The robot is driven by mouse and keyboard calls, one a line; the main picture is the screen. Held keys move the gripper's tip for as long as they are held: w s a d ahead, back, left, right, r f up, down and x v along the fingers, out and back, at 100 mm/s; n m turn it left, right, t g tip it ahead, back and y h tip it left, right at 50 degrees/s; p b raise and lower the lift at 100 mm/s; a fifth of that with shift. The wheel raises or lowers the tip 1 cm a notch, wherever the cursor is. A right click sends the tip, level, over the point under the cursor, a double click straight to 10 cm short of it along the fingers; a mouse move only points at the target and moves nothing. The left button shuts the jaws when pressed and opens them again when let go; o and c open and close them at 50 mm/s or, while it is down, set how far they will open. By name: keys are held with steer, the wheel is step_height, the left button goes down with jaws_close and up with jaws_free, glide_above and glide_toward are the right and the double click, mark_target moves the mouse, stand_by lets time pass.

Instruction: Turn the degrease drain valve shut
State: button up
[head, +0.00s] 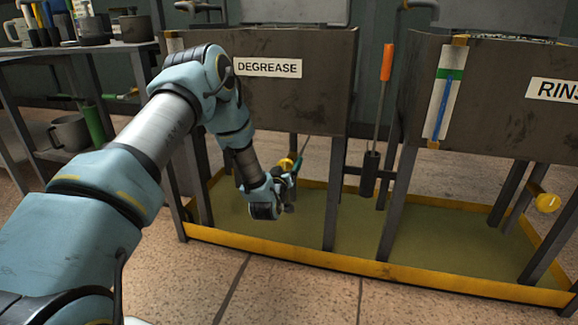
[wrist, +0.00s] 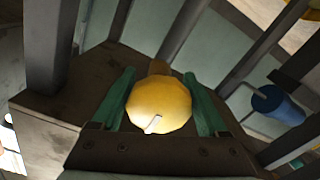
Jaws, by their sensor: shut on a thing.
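The degrease drain valve is a round yellow knob (wrist: 160,104) with a pale pointer mark on its face. It sits under the grey tank labelled DEGREASE (head: 268,68). In the head view the knob (head: 287,163) is partly hidden by my gripper (head: 294,172). In the wrist view the green fingers of my gripper (wrist: 163,98) stand on both sides of the knob, shut on it. The pointer mark slants toward the lower left in the wrist view. A brownish stem shows behind the knob.
A yellow-edged drip tray (head: 400,273) lies below the tanks, with metal legs standing in it. An orange-handled tool (head: 386,65) hangs in a dark holder between the tanks. Another yellow knob (head: 547,203) is under the RINSE tank (head: 500,110). A shelf (head: 75,52) with mugs stands at left.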

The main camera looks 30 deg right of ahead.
stand_by(0.3)
steer(key=o, duration=1.3)
steer(key=shift+c, duration=0.2)
steer(key=shift+s+a, duration=0.1)
steer(key=p+v, duration=0.1)
steer(key=v, duration=0.9)
steer(key=shift+s+a+p, duration=0.2)
steer(key=shift+a+p, duration=0.05)
steer(key=shift+p, duration=0.05)
